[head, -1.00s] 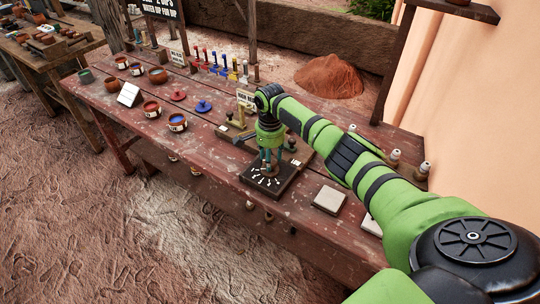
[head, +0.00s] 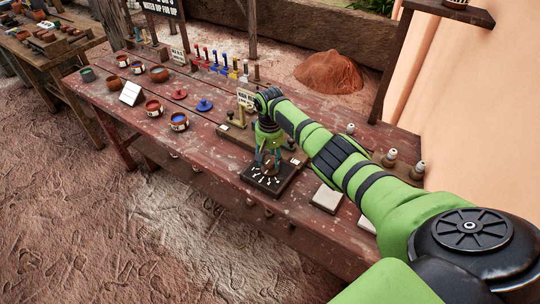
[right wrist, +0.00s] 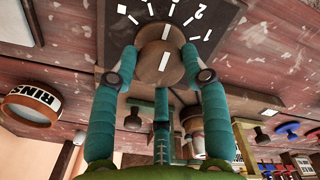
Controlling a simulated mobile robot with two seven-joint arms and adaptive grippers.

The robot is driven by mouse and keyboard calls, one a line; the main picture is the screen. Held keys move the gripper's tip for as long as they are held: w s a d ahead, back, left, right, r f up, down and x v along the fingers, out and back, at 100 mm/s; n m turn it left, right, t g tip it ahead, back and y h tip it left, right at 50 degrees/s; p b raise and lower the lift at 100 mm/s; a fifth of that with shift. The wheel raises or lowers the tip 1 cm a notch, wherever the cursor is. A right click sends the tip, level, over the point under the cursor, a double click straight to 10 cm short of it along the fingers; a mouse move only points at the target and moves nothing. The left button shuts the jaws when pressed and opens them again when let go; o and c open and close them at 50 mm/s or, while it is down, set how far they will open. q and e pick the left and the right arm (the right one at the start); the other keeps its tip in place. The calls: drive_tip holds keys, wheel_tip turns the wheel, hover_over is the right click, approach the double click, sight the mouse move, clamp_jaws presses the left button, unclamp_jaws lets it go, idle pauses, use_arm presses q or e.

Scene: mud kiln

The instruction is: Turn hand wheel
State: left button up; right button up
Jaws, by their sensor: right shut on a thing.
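The hand wheel is a round brown wooden knob (right wrist: 152,68) with white lines on it. It stands on a dark square plate (head: 280,190) with white marks and, in the right wrist view, figures near the knob. My right gripper (head: 268,166) points down over the plate at the front of the red table. In the right wrist view its teal fingers (right wrist: 160,66) are on opposite sides of the knob, shut on it. In the head view the fingers partly hide the knob. My left gripper is in neither view now.
Pale tiles (head: 327,198) lie right of the plate. Bowls (head: 179,122) and coloured lidlike discs (head: 204,105) stand on the left of the worn red table (head: 215,150). A wooden block with fittings (head: 235,136) is behind the plate. Small bottles (head: 417,170) stand at the right.

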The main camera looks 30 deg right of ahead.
drive_tip(key=n, duration=0.6)
drive_tip(key=shift+w+r+n, duration=0.1)
drive_tip(key=shift+w+n, duration=0.05)
drive_tip(key=shift+n, duration=0.15)
drive_tip(key=n, duration=0.5)
drive_tip(key=shift+a+n, duration=0.1)
drive_tip(key=shift+n, duration=0.3)
drive_tip(key=o, duration=1.1)
drive_tip(key=shift+o, duration=0.2)
